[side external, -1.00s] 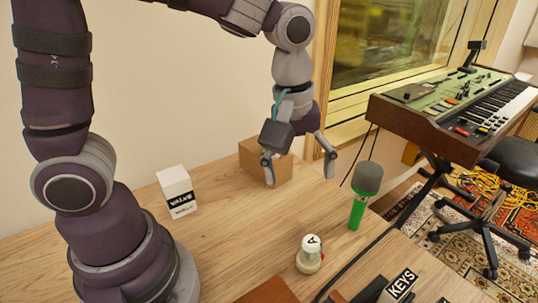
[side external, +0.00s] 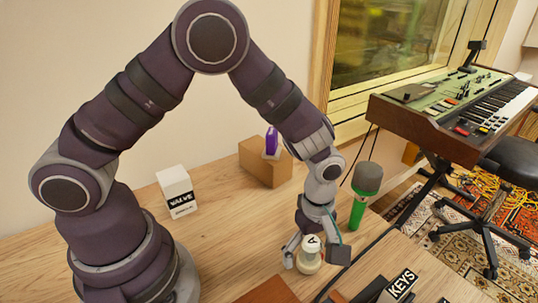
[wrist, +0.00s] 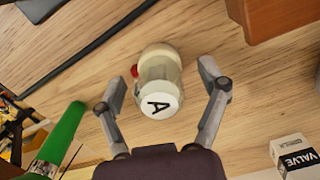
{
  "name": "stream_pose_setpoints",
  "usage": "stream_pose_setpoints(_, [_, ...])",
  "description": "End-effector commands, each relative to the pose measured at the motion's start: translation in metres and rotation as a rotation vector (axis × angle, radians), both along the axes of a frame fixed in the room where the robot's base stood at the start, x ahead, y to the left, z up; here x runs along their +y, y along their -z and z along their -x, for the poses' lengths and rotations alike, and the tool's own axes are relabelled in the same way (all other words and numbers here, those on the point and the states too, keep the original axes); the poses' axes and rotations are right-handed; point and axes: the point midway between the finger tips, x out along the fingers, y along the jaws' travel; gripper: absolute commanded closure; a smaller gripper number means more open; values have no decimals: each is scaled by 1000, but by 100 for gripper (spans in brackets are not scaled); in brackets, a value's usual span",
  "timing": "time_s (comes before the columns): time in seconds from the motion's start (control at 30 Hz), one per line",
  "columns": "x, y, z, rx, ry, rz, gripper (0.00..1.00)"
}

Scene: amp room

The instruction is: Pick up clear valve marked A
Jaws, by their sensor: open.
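The clear valve marked A (side external: 308,256) stands on the wooden table, with a pale body and a white cap bearing a black A. In the wrist view the valve (wrist: 158,78) lies between my fingers, with a red spot on its left side. My gripper (wrist: 162,74) is open, one finger on each side of the valve, with visible gaps to both. In the side view my gripper (side external: 305,263) is low over the table at the valve, partly covering it; the far finger is hard to make out.
A green microphone (side external: 361,193) stands close behind the valve to the right. A white VALVE box (side external: 177,191) and a cardboard box (side external: 262,166) with a purple item (side external: 271,141) are farther back. A KEYS label (side external: 401,283) and a dark cable (side external: 352,262) are near the front right.

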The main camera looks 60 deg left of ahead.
Motion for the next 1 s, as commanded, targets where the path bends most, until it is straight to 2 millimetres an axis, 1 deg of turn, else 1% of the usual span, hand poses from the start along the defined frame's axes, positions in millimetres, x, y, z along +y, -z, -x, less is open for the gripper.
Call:
stream_pose_setpoints(0.1, [0,0,0,-1,0,0,27])
stream_pose_setpoints(0.6, [0,-1,0,-1,1,0,93])
stream_pose_setpoints(0.63, [0,-1,0,0,1,0,95])
stream_pose_setpoints(0.9, [0,-1,0,-1,1,1,95])
stream_pose_setpoints(0.97, [0,-4,-1,-3,1,2,95])
stream_pose_setpoints(1.0, [0,-9,-1,-3,0,2,95])
